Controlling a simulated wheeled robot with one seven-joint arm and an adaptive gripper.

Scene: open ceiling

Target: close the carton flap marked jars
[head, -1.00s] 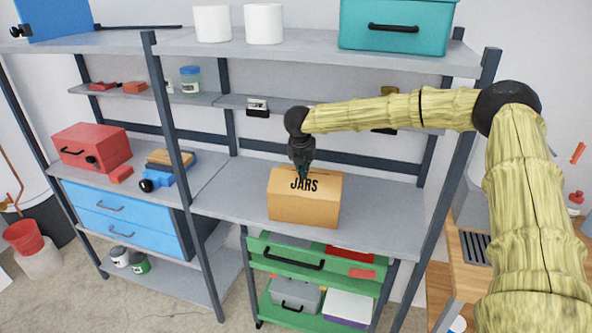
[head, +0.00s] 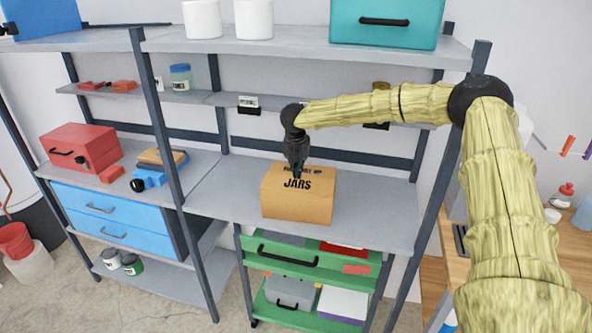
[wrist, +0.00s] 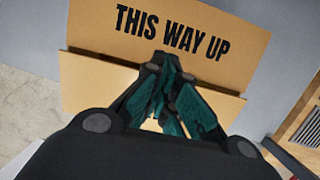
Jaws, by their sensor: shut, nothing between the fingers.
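The brown cardboard carton (head: 285,207) stands on the middle shelf. The word JARS (head: 297,184) shows on its upper front, with smaller lettering above it partly hidden by my gripper. My gripper (head: 299,172) is shut and empty, pointing down at the carton's upper part. In the wrist view, a tan cardboard panel reading THIS WAY UP (wrist: 172,32) lies past the shut fingers (wrist: 168,78), with another tan strip (wrist: 90,84) below its edge. The fingers overlap the panel's lower edge; I cannot tell if they touch it. JARS is not visible in the wrist view.
The grey shelf (head: 375,215) is clear around the carton. An upper shelf (head: 290,45) runs above, with a teal case (head: 385,22). A rack post (head: 163,140) stands left of the carton.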

